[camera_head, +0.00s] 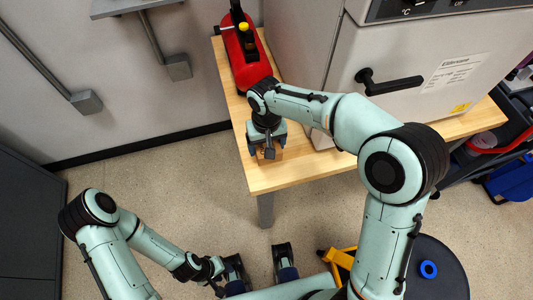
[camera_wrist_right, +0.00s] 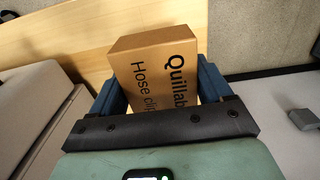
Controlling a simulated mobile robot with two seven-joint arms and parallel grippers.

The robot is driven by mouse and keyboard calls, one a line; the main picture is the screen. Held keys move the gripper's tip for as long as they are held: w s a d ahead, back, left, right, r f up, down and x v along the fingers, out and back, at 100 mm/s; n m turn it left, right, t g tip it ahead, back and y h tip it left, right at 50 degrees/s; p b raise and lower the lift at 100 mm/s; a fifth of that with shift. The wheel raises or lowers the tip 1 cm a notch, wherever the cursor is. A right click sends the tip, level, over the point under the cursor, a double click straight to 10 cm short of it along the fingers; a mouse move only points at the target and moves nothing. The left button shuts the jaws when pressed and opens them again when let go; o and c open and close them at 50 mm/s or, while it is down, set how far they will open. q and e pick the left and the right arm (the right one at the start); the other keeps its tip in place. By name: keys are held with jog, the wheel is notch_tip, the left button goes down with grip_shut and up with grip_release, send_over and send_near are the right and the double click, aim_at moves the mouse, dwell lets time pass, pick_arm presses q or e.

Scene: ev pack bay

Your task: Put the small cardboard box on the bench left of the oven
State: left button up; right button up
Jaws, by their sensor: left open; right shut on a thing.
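The small cardboard box (camera_wrist_right: 155,72), printed "Quillab… Hose cli…", is between the fingers of my right gripper (camera_wrist_right: 160,97). In the head view the box (camera_head: 277,154) is mostly hidden under that gripper (camera_head: 267,146), over the front left part of the wooden bench (camera_head: 300,174). I cannot tell whether the box touches the bench top. The pale grey oven (camera_head: 300,45) stands on the bench to the right of the box. My left gripper (camera_head: 261,268) is open and empty, low over the floor in front of the bench.
A red object with a yellow knob (camera_head: 247,60) stands on the bench behind my right gripper. The oven's black door handle (camera_head: 390,83) sticks out near my right arm. A dark cabinet (camera_head: 28,190) is at the far left. Blue and red items are beyond the bench's right end.

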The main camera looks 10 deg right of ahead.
notch_tip(320, 180, down, 6)
jog(key=shift+r+b, duration=0.1)
jog(key=shift+b, duration=0.3)
jog(key=shift+f, duration=0.25)
jog(key=o, duration=1.1)
jog(key=shift+c, duration=0.2)
jog(key=shift+r, duration=0.15)
notch_tip(320, 180, up, 12)
jog(key=shift+r+p, duration=0.1)
jog(key=shift+p, duration=0.8)
